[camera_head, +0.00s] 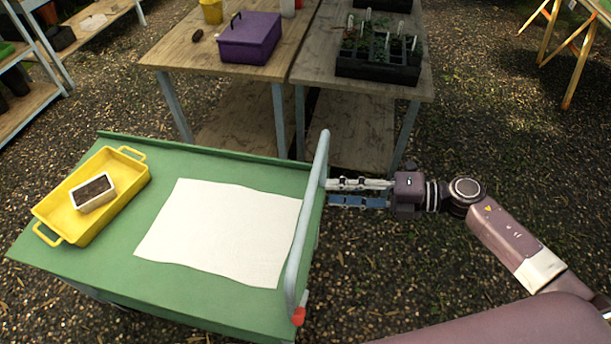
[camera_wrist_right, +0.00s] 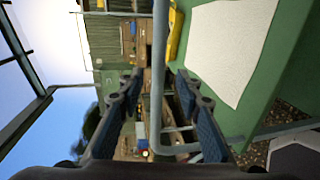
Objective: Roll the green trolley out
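The green trolley (camera_head: 220,172) stands at the lower left in the head view, its top also showing in the wrist view (camera_wrist_right: 262,100). Its pale grey handle (camera_head: 308,225) runs along the right end, with a red tip at the near end. My right gripper (camera_head: 331,191) reaches in from the right, fingertips at the handle. In the right wrist view the handle bar (camera_wrist_right: 158,60) passes between the two spread fingers, with gaps visible; any contact is unclear. My left gripper is out of view.
A wooden bench (camera_head: 178,52) with a purple box (camera_head: 250,38) and a bench with a seedling tray (camera_head: 378,70) stand behind.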

